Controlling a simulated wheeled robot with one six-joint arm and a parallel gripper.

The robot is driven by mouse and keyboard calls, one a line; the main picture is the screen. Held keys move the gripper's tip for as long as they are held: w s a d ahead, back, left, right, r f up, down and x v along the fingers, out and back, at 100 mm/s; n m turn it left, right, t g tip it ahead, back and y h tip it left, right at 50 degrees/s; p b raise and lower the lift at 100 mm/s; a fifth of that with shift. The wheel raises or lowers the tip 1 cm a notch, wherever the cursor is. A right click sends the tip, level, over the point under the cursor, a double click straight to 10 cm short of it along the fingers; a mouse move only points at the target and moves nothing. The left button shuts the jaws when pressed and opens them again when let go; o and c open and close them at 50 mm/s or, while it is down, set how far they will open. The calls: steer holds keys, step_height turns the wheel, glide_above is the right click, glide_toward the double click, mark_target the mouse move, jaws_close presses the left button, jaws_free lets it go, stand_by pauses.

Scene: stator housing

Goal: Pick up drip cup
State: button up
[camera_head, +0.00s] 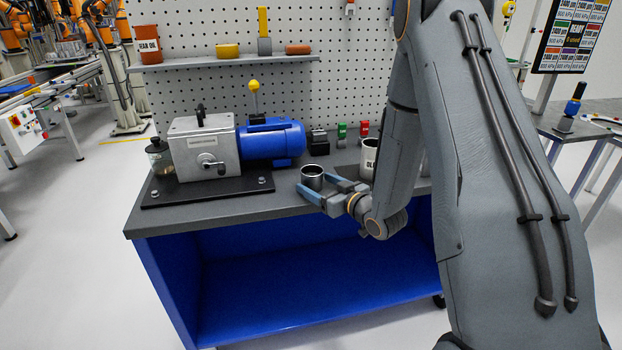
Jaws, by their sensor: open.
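The drip cup (312,173) is a small dark metal cup with a bright rim. It stands upright on the grey bench top (225,213), near the front edge and right of the blue motor. My gripper (314,188) comes in from the right, low over the bench. Its two blue fingers are apart, one on the near side of the cup and one toward its far right side. The cup is at the fingertips; I cannot tell whether they touch it.
A grey gearbox (203,147) with a blue motor (272,141) stands on a black plate at left. A white labelled can (369,158) stands close behind my gripper, partly hidden by my arm. A pegboard (290,85) with a shelf (220,62) closes the back.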

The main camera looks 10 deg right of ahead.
mark_target(305, 177)
steer(key=p+x, duration=0.2)
steer(key=x, duration=0.4)
steer(key=shift+w+a+r, duration=0.1)
steer(key=shift+w+a, duration=0.15)
steer(key=shift+w, duration=0.05)
steer(key=shift+c, duration=0.2)
steer(key=c, duration=1.2)
steer(key=shift+r, duration=0.1)
steer(key=shift+r+b, duration=0.9)
steer(key=shift+r, duration=4.05)
